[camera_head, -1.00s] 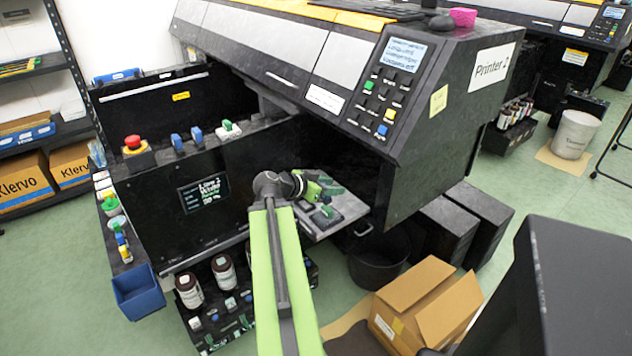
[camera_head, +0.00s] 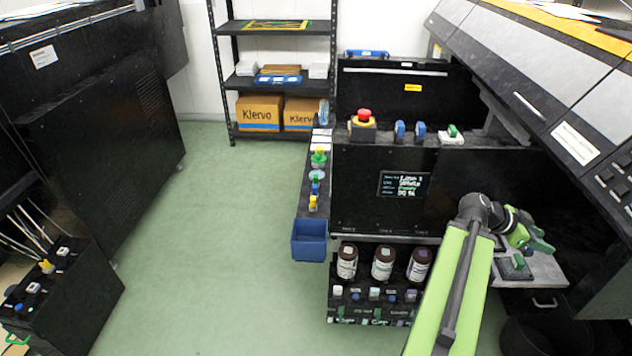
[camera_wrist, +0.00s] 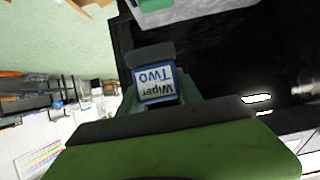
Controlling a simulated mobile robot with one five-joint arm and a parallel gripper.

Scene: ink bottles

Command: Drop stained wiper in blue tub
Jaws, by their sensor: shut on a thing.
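My gripper (camera_head: 526,236) is above the grey shelf (camera_head: 548,268) at the front of the printer, at the right of the head view. In the wrist view it is shut on a wiper (camera_wrist: 155,84) with a dark top and a blue-edged label reading "Wiper Two", upside down. Any stain is too small to tell. The blue tub (camera_head: 309,240) hangs at the front end of a narrow black ledge, left of the bottles and well left of my gripper. Its inside looks empty from here.
A green-topped block (camera_head: 517,262) sits on the shelf below my gripper. A red emergency button (camera_head: 364,118) and small coloured clips stand on the printer's edge. Brown bottles (camera_head: 383,263) stand beside the tub. The green floor (camera_head: 210,240) at left is open.

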